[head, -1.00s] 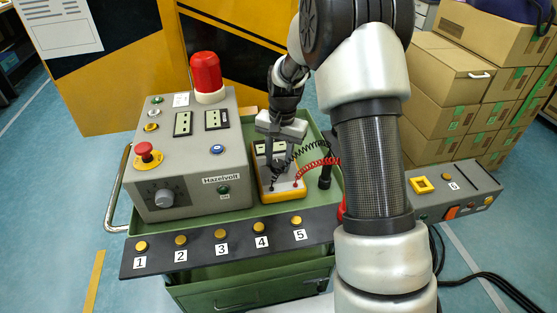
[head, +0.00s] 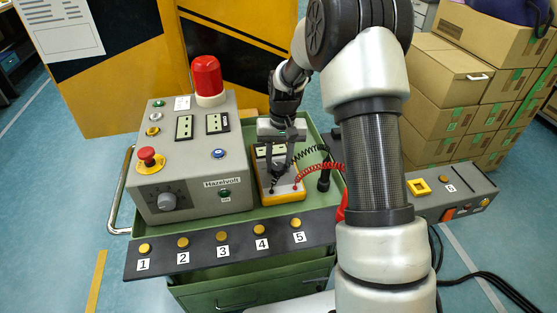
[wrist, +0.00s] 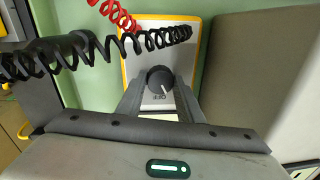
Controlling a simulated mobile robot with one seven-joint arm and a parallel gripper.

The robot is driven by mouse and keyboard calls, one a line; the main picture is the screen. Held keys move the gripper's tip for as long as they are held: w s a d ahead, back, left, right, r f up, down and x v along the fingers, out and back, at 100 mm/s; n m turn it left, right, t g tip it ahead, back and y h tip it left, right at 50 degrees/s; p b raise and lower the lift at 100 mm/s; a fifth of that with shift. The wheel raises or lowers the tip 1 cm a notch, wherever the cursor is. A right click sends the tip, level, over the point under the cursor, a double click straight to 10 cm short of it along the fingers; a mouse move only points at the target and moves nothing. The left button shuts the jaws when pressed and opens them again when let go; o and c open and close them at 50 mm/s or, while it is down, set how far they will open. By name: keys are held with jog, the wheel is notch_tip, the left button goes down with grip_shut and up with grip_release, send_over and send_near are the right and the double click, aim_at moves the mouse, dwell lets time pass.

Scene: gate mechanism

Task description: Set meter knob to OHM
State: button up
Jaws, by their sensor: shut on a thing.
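The meter (head: 284,197) is a yellow-edged box with a light face, lying on the green cart top right of the grey panel. In the wrist view its face (wrist: 182,24) shows behind a black round knob (wrist: 159,76). The knob has a white mark pointing toward the picture's lower right. A label reading OFF, seen upside down, is just below it. My gripper (wrist: 160,86) is shut on the knob, one finger on each side. I cannot read an OHM label.
A black coiled lead (wrist: 100,47) and a red coiled lead (wrist: 115,13) run from the meter, close to my gripper. The grey panel (head: 225,165) stands left with a red beacon (head: 207,78). A strip of numbered buttons (head: 205,250) lies in front.

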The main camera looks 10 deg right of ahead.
aim_at(281, 165)
jog(key=n+p, duration=0.2)
jog(key=n, duration=0.4)
jog(key=shift+n, duration=0.3)
dwell(0.3)
jog(key=o, duration=1.1)
jog(key=shift+c, duration=0.2)
jog(key=shift+w, duration=0.1)
notch_tip(281, 165, up, 17)
jog(key=d+p, duration=0.1)
jog(key=p, duration=0.1)
jog(key=shift+w+r+p, duration=0.15)
jog(key=shift+w+p, duration=0.05)
jog(key=shift+p, duration=0.1)
